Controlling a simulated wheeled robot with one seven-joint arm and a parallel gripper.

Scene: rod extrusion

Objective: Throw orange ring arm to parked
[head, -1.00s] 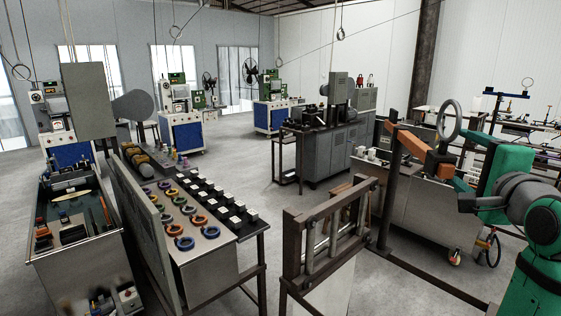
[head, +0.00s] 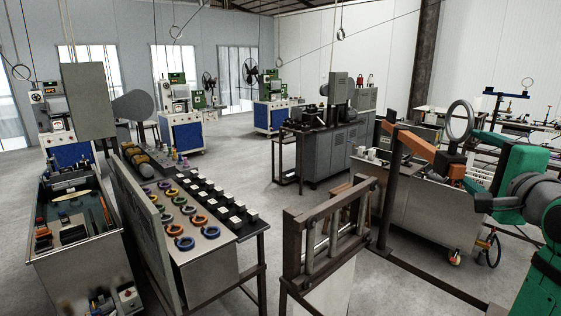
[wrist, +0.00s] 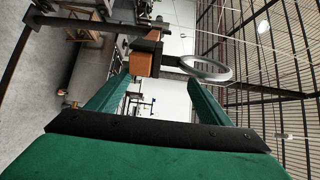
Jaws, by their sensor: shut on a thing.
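The orange ring arm (head: 415,143) is a jointed orange bar on a dark upright post, reaching right and slightly down. A grey ring (head: 461,121) stands upright above its outer end. In the wrist view the arm's orange block (wrist: 143,63) and the grey ring (wrist: 207,70) lie just beyond my fingers. The exact contact is partly hidden. In the head view my gripper (head: 474,168) is at the arm's right end, below the ring.
A dark frame with upright bars (head: 330,225) stands in front of the post. A table with several coloured rings (head: 215,262) is at left. A steel cabinet (head: 425,210) stands behind the arm. Bare floor (head: 225,150) lies between the machines.

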